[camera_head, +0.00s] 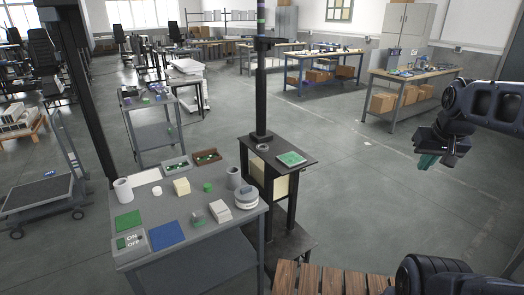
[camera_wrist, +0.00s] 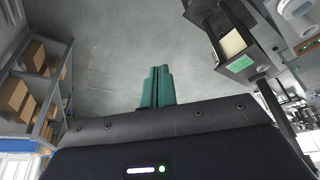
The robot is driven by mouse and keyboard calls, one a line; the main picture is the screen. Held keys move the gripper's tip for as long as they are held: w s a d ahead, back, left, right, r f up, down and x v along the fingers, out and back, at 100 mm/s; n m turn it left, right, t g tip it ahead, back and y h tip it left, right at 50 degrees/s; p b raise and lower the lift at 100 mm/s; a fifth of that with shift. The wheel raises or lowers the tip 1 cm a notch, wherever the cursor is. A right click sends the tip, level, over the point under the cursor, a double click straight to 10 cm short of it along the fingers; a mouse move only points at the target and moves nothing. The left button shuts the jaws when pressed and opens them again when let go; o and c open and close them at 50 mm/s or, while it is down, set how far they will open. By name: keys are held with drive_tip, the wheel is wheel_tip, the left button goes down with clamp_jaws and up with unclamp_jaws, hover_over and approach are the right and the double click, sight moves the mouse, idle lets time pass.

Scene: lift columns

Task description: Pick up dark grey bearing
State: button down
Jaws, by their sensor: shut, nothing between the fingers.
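A small dark grey ring, which looks like the bearing (camera_head: 262,147), lies on top of the black stand (camera_head: 290,149) at the foot of a tall column. It is small in the head view, so its details are unclear. My gripper (camera_head: 427,160) is in the air at the right of the head view, well apart from the ring and stand. Its teal fingers also show in the wrist view (camera_wrist: 157,88), pressed together with nothing between them.
A green board (camera_head: 291,158) lies beside the ring. Left of the stand, a grey table (camera_head: 192,240) holds a grey cylinder (camera_head: 233,178), a round grey-white device (camera_head: 246,197), blocks and trays. The column (camera_head: 261,80) rises behind the ring. Open floor separates my gripper from the stand.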

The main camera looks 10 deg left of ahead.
drive_tip(key=shift+c, duration=1.8)
unclamp_jaws()
drive_tip(key=shift+w, duration=0.1)
